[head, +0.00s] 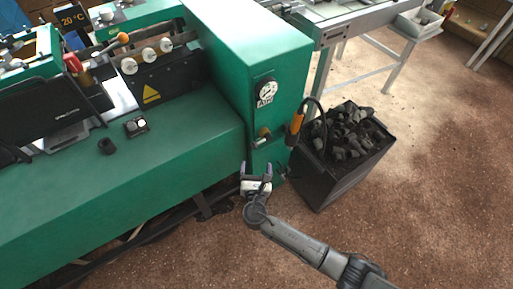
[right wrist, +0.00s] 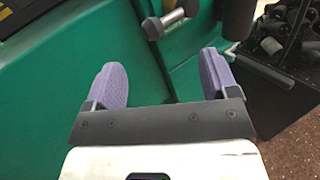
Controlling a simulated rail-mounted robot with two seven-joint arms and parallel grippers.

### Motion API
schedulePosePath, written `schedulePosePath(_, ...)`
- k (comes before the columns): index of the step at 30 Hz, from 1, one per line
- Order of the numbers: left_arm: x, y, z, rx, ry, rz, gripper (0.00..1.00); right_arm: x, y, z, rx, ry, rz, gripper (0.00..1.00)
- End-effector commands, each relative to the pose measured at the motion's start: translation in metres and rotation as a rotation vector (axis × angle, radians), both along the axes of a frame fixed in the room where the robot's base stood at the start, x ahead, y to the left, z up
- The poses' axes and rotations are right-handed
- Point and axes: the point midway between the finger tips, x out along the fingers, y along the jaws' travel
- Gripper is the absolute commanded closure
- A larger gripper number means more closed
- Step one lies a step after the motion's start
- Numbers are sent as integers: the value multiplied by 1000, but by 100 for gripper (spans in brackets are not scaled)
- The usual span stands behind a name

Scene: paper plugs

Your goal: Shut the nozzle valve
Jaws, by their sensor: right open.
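An air nozzle with an orange handle (head: 296,122) and a black hose hangs at the right side of the green machine's end block. A small valve with a brass-coloured part (head: 264,132) and a grey metal fitting sits on the block's front, below the round gauge. In the right wrist view a grey metal fitting (right wrist: 172,18), seemingly this valve, shows at the top, beyond the fingertips. My right gripper (head: 256,172) is open and empty, below the valve and apart from it. Its purple fingers (right wrist: 162,62) are spread wide with green surface behind them. My left gripper is not in view.
A black bin (head: 340,160) full of dark plugs stands right of the machine. The round gauge (head: 266,90) is above the valve. A green ledge (head: 120,185) runs left. A metal-framed table (head: 345,30) stands behind; brown floor is free at the lower right.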

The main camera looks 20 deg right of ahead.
Motion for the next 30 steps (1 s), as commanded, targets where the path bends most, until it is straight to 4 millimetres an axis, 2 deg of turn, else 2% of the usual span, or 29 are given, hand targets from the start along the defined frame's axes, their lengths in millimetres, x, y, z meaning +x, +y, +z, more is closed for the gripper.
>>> schedulePosePath(1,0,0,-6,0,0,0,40,11,-4,-2,-1,-3,0,20)
schedulePosePath(6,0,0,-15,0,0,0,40,39,-16,-2,-1,-3,0,20)
schedulePosePath(13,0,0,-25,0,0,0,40,67,-27,-2,1,-1,0,20)
schedulePosePath(21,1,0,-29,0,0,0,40,81,-33,-1,2,0,0,20)
schedulePosePath(30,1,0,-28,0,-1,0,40,82,-33,0,2,0,0,20)
